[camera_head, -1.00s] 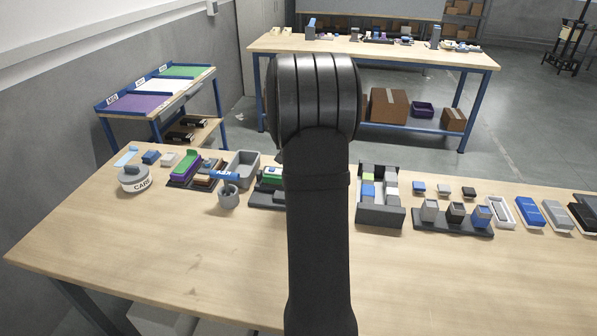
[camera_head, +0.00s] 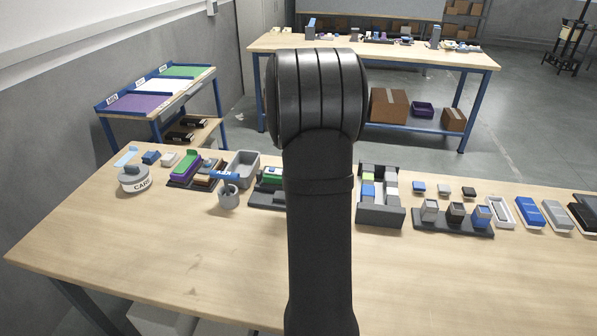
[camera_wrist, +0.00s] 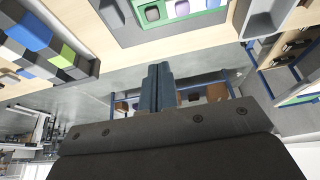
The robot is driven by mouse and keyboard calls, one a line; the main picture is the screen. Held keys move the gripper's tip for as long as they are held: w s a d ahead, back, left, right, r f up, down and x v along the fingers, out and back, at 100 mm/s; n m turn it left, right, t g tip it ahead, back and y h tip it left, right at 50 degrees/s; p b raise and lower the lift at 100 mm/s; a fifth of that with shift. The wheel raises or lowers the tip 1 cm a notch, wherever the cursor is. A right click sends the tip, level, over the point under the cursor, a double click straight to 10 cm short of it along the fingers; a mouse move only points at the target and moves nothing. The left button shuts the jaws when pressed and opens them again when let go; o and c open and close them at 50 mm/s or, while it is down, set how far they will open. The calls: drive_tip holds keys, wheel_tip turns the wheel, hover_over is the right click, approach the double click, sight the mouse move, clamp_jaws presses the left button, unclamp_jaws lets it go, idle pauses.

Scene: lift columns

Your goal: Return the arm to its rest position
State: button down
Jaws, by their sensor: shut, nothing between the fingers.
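My arm (camera_head: 320,220) stands upright in the middle of the head view, over the near table. Its end points away, so the fingers are hidden in that view. In the wrist view my gripper (camera_wrist: 158,88) is shut and empty, its two fingers together. Beyond the fingers are floor and a blue-framed table; the fingers touch nothing that I can see.
The near table (camera_head: 200,270) has a bare front part. Along its back stand a round grey container (camera_head: 134,178), a grey bin (camera_head: 242,168), a dark divided box (camera_head: 380,214) and a holder with several blocks (camera_head: 452,222). A far table (camera_head: 375,52) stands behind.

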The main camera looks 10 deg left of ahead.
idle(0.8)
